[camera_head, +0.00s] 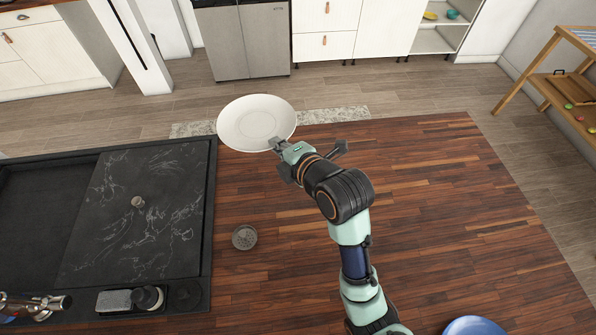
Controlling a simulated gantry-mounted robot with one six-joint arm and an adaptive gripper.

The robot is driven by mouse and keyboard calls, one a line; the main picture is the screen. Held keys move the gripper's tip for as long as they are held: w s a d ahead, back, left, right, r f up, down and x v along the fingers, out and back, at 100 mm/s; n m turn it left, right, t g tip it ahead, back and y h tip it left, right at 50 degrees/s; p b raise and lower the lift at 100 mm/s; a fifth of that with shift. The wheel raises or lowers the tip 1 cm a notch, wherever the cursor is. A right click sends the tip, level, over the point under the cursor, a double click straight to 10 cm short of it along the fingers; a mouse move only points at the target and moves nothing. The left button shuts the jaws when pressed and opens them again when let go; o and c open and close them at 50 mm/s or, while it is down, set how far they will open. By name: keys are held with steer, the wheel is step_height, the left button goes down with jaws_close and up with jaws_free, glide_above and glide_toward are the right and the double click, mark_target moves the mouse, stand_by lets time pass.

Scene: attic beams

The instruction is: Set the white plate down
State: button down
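The white plate (257,122) is round and shows its upper face in the head view, past the far edge of the wooden worktop in the picture. My gripper (276,147) is at the plate's near right rim and appears shut on it. The fingertips are small here and partly hidden by the gripper body. The plate appears held in the air, roughly level; its exact height cannot be told.
The wooden worktop (450,190) is mostly clear at right. A blue plate (474,327) is at the bottom edge. A small round grey strainer-like item (244,237) lies beside the black marbled sink cover (140,220). A tap (35,305) stands at lower left.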

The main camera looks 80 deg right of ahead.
mark_target(284, 194)
step_height(284, 194, down, 20)
steer(key=shift+r+b, duration=0.1)
steer(key=shift+b, duration=0.6)
steer(key=c, duration=1.7)
jaws_free()
steer(key=shift+o, duration=0.5)
